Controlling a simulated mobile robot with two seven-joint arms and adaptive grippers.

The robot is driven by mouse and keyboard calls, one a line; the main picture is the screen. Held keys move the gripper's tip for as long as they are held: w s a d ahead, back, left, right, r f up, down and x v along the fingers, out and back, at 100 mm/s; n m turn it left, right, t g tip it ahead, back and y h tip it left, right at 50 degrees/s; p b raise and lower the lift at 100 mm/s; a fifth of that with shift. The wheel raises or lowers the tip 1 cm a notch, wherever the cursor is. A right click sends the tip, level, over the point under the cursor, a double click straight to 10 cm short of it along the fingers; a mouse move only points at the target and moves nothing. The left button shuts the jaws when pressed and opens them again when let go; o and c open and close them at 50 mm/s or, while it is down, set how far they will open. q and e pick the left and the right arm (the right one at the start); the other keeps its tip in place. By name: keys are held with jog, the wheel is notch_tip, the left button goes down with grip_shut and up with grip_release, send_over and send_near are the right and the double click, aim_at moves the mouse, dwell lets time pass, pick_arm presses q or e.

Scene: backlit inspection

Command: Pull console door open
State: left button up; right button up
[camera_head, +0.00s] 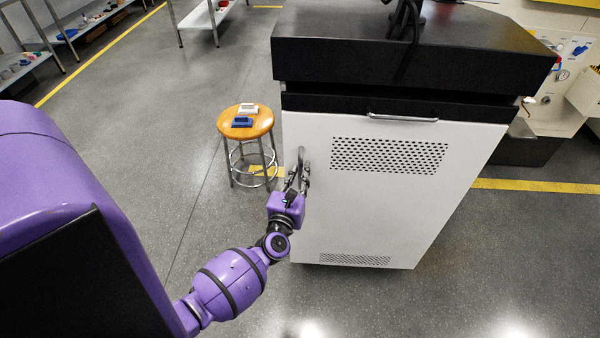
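The console (400,45) is a large cabinet with a dark top and a white front door (370,215) with perforated vents. The door looks shut, flush with the cabinet. A thin vertical handle (301,156) stands at the door's upper left edge. My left gripper (299,174) is at the lower part of this handle, its dark fingers apart on either side of it. The fingers look open; contact with the handle is too small to make out. My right gripper is not in view.
A round wooden stool (258,122) with white and blue items on it stands just left of the console. A horizontal metal bar (402,117) runs above the door. The grey floor in front and at the right is clear. Shelves (75,30) stand at the far left.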

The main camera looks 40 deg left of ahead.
pick_arm(q)
jog(key=shift+w+a, duration=0.15)
jog(key=shift+w, duration=0.2)
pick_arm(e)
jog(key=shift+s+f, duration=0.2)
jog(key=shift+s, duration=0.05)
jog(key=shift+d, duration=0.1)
pick_arm(q)
grip_shut()
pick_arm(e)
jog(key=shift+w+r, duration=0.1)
